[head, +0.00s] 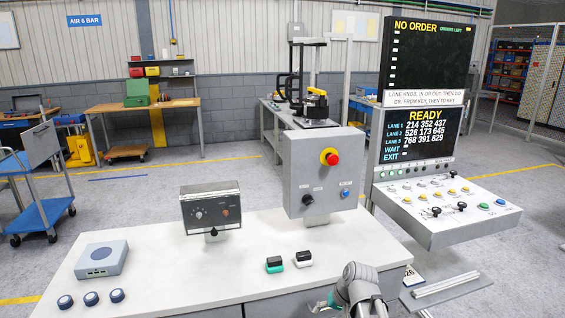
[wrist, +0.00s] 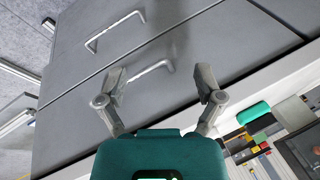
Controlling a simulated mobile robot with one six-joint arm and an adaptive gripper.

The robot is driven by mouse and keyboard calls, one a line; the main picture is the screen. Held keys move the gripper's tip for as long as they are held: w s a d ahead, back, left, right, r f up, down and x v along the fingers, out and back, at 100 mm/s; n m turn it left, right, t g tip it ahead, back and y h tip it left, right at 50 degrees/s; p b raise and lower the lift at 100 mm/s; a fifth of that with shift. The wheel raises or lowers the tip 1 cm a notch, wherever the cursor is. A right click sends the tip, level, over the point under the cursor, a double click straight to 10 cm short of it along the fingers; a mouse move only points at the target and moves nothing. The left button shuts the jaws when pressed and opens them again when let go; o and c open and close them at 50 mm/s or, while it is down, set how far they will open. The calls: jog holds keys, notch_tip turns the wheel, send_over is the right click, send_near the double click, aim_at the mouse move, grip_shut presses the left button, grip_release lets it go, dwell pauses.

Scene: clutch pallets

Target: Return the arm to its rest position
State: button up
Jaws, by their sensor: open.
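My gripper shows in the wrist view (wrist: 160,84) with its two grey fingers spread wide apart and nothing between them. Beyond the fingers is the grey drawer front of the bench (wrist: 90,110), with metal bar handles (wrist: 150,74). In the head view my grey arm (head: 358,283) is at the bottom, right of centre, by the front edge of the white bench top (head: 235,262).
On the bench stand a grey box with a red button (head: 325,175), a dial meter (head: 210,208), a green-and-black block (head: 274,264), a white-and-black block (head: 302,258), a grey-blue box (head: 101,259) and round knobs (head: 91,298). A sloped control panel (head: 445,205) stands right.

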jog(key=s+d+r+g+h+p, duration=0.2)
jog(key=s+d+r+h+p, duration=0.1)
jog(key=s, duration=0.3)
jog(key=shift+s+d+r+n+h+p, duration=0.2)
jog(key=shift+d+r+n+h+p, duration=0.15)
jog(key=shift+r+n+h+p, duration=0.05)
jog(key=c, duration=0.4)
